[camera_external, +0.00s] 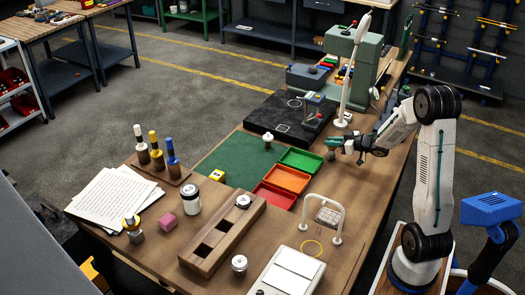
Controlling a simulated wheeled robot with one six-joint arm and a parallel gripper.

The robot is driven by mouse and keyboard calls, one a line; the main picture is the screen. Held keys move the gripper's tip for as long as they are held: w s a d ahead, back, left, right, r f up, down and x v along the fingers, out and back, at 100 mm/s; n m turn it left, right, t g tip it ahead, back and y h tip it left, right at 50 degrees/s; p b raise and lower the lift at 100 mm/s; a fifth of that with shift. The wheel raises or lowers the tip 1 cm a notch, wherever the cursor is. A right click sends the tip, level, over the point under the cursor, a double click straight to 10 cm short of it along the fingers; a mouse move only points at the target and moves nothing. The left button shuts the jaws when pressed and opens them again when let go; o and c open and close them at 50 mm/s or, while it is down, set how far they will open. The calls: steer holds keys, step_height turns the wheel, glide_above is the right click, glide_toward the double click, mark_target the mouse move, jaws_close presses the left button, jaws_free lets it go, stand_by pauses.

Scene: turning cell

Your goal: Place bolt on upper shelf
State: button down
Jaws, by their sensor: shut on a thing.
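My gripper (337,147) is at the end of the arm reaching in from the right, above the table just right of the green tray. It is shut on a small grey-green thing (332,144), too small here to tell whether it is the bolt. A small pale piece (268,140) stands on the green mat left of the gripper. A small raised stand (315,99) is on the black board behind the gripper; I cannot tell whether it is the upper shelf.
Green (301,161), orange (287,179) and red (273,196) trays lie below the gripper. A white arched frame (341,217) stands nearer the front. A tall white post (347,85) and a green machine (352,60) rise behind.

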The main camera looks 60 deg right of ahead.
steer(key=c, duration=1.3)
jaws_free()
steer(key=shift+f, duration=0.1)
steer(key=shift+c, duration=0.2)
